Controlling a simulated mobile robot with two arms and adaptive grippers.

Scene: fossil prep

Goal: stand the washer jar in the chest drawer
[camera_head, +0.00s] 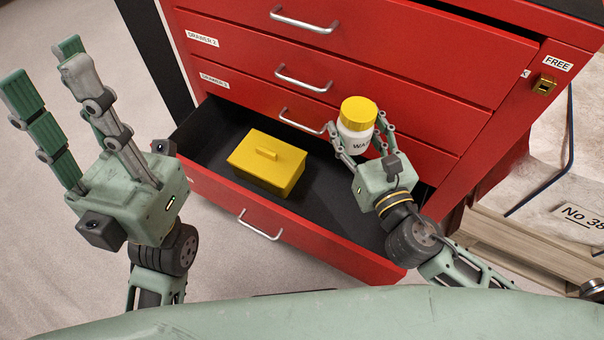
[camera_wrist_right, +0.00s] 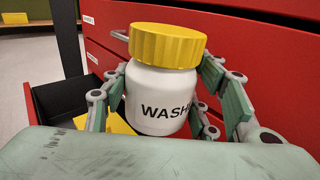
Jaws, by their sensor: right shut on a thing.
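The washer jar (camera_head: 356,127) is white with a yellow lid and dark lettering. It is upright in my right gripper (camera_head: 357,136), which is shut on it over the right part of the open drawer. In the right wrist view the jar (camera_wrist_right: 160,95) sits between the fingers of my right gripper (camera_wrist_right: 165,100), its label partly covered. The open chest drawer (camera_head: 330,210) is the bottom one, with a dark inside and red front. My left gripper (camera_head: 75,115) is raised and empty left of the drawer, its fingers apart.
A yellow lidded box (camera_head: 266,163) stands in the left part of the drawer. The drawer floor right of it looks bare. The red chest (camera_head: 400,60) has closed drawers above. A slab or wrapped block marked No 38 (camera_head: 580,214) lies at the right.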

